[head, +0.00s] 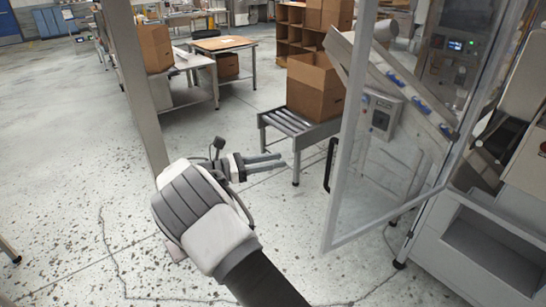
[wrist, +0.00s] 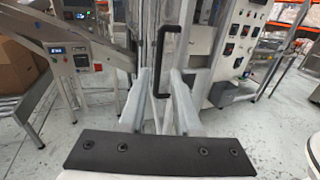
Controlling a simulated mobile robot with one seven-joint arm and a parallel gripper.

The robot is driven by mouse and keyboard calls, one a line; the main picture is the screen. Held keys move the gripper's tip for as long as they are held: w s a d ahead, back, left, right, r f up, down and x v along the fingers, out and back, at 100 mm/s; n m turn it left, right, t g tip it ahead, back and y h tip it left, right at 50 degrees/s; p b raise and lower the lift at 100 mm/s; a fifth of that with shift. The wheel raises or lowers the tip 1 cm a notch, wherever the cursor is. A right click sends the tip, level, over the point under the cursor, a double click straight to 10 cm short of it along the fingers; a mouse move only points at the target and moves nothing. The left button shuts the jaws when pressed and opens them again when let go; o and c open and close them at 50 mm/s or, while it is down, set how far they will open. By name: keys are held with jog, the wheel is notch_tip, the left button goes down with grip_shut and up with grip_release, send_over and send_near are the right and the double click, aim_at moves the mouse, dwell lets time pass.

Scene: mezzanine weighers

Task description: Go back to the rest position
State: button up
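My gripper (head: 284,160) reaches out to the right over the floor in the head view, in front of an open framed glass door (head: 348,215). In the wrist view its two fingers (wrist: 158,72) stand apart with nothing between them. The door's black handle (head: 330,165) is to the right of the fingertips, with a visible gap in the head view. In the wrist view the handle (wrist: 164,60) shows beyond the fingertips, roughly centred between them.
A short roller conveyor (head: 292,127) with an open cardboard box (head: 313,90) stands behind the door. A sloped chute and a control box (head: 380,115) are seen through the glass. A grey post (head: 138,90) rises left of my arm. The floor (head: 60,150) at left is mostly clear.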

jog(key=s+d+r+m+g+y, duration=0.35)
jog(key=s+d+m+y, duration=0.2)
jog(key=d, duration=0.35)
jog(key=s+d+r+m+g+y, duration=0.2)
jog(key=s+d+r+m+y, duration=0.2)
jog(key=s+d, duration=0.3)
jog(key=s+r+m+t+y, duration=0.2)
jog(key=s+m, duration=0.4)
jog(key=s, duration=0.4)
jog(key=s+d+r+m+t+y, duration=0.1)
jog(key=s+m+t+y, duration=0.2)
jog(key=s, duration=0.8)
jog(key=m+y, duration=0.2)
jog(key=m, duration=0.1)
jog(key=shift+s+r, duration=0.15)
jog(key=shift+r, duration=0.25)
jog(key=shift+d+m+y, duration=0.1)
jog(key=shift+m+y, duration=0.15)
jog(key=shift+m, duration=0.1)
